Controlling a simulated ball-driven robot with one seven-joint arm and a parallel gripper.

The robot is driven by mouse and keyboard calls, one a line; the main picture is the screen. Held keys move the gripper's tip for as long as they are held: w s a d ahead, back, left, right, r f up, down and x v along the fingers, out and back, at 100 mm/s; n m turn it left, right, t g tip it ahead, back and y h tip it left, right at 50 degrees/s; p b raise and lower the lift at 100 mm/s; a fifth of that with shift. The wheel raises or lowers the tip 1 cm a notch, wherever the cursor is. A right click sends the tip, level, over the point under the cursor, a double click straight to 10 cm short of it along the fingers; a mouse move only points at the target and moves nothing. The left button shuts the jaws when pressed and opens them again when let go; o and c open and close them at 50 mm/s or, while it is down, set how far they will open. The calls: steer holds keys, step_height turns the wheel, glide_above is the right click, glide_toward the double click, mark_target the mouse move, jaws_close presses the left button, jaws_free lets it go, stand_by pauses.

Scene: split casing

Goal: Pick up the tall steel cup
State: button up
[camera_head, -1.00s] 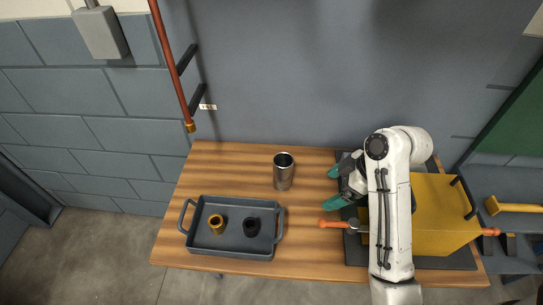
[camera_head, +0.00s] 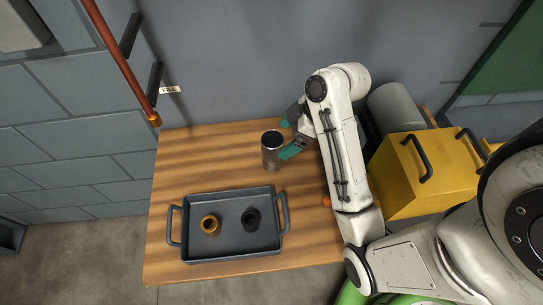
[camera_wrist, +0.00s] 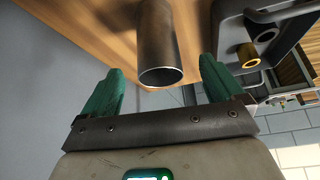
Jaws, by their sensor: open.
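The tall steel cup (camera_head: 271,152) stands upright on the wooden table, behind the tray. My gripper (camera_head: 287,137) is at its right side with its green fingers apart. In the wrist view the steel cup (camera_wrist: 159,45) lies between the lines of the two green fingers of my gripper (camera_wrist: 162,85), with its open rim toward the camera. The cup sits slightly beyond the fingertips or between them; I cannot tell which. Nothing is held.
A grey tray (camera_head: 186,256) with handles stands in front of the cup, holding an orange-brown ring-like part (camera_head: 210,225) and a black one (camera_head: 251,220). A yellow casing (camera_head: 404,180) is at the right. A red pipe (camera_head: 118,55) hangs at the upper left.

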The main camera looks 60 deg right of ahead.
mark_target(277, 146)
steer(key=shift+d+p+x, duration=0.2)
steer(key=shift+p+x, duration=0.2)
steer(key=shift+x, duration=2.65)
steer(key=shift+c, duration=0.3)
steer(key=c, duration=1.1)
